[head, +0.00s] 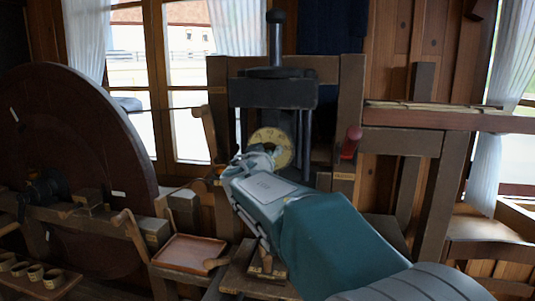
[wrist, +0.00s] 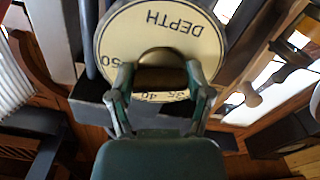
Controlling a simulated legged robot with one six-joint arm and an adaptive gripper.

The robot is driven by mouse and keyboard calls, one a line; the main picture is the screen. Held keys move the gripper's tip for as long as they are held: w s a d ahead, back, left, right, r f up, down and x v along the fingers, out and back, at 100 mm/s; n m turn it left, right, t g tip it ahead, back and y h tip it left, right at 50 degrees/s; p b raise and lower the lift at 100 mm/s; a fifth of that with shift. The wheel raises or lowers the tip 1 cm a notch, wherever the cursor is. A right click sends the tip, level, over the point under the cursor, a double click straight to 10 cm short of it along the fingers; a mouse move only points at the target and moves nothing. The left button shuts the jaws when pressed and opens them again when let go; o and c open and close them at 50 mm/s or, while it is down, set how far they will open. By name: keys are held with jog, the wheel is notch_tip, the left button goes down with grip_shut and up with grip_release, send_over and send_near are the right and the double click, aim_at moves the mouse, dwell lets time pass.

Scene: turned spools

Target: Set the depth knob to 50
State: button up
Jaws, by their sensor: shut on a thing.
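The depth dial (head: 287,151) is a round cream plate with dark numbers on the front of the black machine head. It shows larger and upside down in the wrist view (wrist: 190,45), with the word DEPTH, a 50 at the left edge and 35 and 40 at the bottom. The brown depth knob (wrist: 160,76) sits at its middle. My gripper (wrist: 160,82) is shut on the knob, one finger on each side. In the head view my gripper (head: 262,157) covers the dial's lower left and hides the knob. I cannot make out a pointer.
A large dark wheel (head: 70,150) stands at the left. A red-handled lever (head: 351,143) is on the post right of the dial. A shallow wooden tray (head: 188,251) lies below left. Wooden posts and a rail (head: 440,118) crowd the right.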

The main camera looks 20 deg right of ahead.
jog(key=shift+f+m, duration=0.4)
jog(key=shift+m, duration=0.4)
jog(key=o, duration=1.1)
jog(key=shift+w, duration=0.15)
jog(key=shift+o, duration=0.2)
jog(key=shift+r, duration=0.15)
jog(key=shift+r, duration=0.1)
